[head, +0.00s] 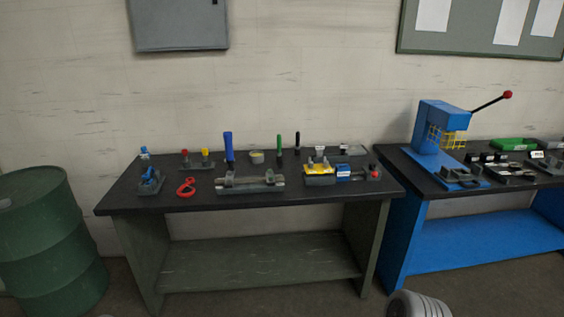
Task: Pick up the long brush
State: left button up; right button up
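I cannot tell for sure which thing is the long brush. Several slim upright things stand along the back of the dark table (130,200). One has a thick blue handle (228,144) and is the tallest. To its right stand a green handle (279,142) and a black handle (297,140). Bristles are too small to make out on any of them.
On the table are a red looped tool (186,188), a grey fixture (250,184) and a yellow-topped block (319,170). A blue press (440,130) stands on the blue bench (470,245) at right. A green barrel (45,245) stands left. Some table front is clear.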

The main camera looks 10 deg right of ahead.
aim_at(280, 153)
jog(key=z, duration=0.95)
jog(key=i, duration=1.6)
jog(key=u, duration=0.9)
jog(key=i, duration=0.6)
jog(key=u, duration=0.6)
